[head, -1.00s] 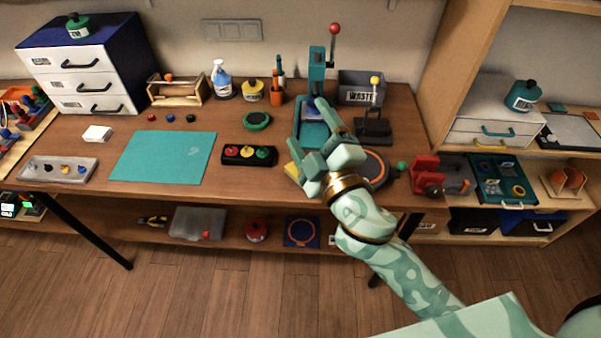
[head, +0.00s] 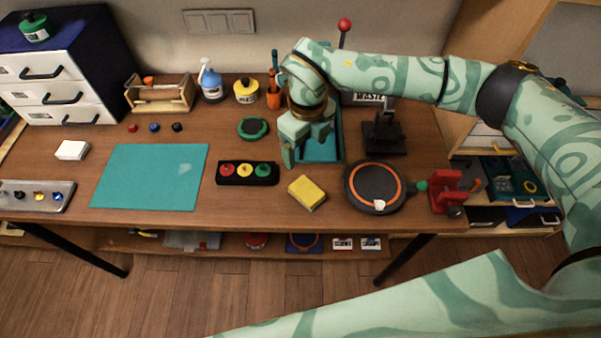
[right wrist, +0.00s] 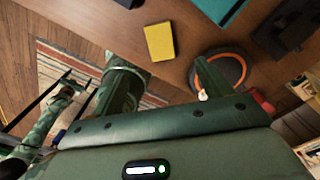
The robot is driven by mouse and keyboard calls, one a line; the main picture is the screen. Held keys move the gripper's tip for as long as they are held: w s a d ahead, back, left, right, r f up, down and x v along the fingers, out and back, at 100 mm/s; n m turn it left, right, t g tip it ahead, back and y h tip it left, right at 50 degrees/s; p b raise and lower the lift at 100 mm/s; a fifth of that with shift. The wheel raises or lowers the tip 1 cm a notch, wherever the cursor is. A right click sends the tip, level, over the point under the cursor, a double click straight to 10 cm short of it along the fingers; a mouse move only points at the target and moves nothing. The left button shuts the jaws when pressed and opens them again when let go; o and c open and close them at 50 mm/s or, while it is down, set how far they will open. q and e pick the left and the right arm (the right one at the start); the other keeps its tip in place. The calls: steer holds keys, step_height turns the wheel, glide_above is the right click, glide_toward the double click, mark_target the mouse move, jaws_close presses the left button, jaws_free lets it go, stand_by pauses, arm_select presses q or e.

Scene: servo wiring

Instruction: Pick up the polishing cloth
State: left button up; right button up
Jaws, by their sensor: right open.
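A yellow folded pad, which looks like the polishing cloth (head: 307,192), lies flat on the wooden table near its front edge. It also shows in the right wrist view (right wrist: 160,42), beyond and between the open fingers. My right gripper (head: 303,151) points down above the table, behind the cloth. Its fingers are apart and empty and do not touch the cloth. The fingers also show in the right wrist view (right wrist: 164,80).
A round black plate with an orange ring (head: 374,187) lies right of the cloth, and a three-button box (head: 247,181) lies left. A teal tray (head: 338,145) is behind, partly hidden by my gripper. A teal mat (head: 150,176) covers the left. A red vise (head: 446,190) stands at the right.

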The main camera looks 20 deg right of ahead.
glide_toward(307, 191)
steer(key=f, duration=0.2)
steer(key=f+b, duration=0.1)
steer(key=shift+w+a, duration=0.1)
steer(key=shift+w, duration=0.15)
steer(key=shift+s+f, duration=0.2)
steer(key=shift+f, duration=0.2)
step_height(307, 191, down, 4)
steer(key=shift+s+f+b, duration=0.1)
steer(key=shift+b, duration=0.25)
steer(key=shift+f, duration=0.35)
arm_select(q)
steer(key=s+f, duration=0.2)
steer(key=s, duration=0.1)
steer(key=shift+a, duration=0.1)
arm_select(e)
steer(key=shift+c, duration=0.4)
steer(key=c, duration=1)
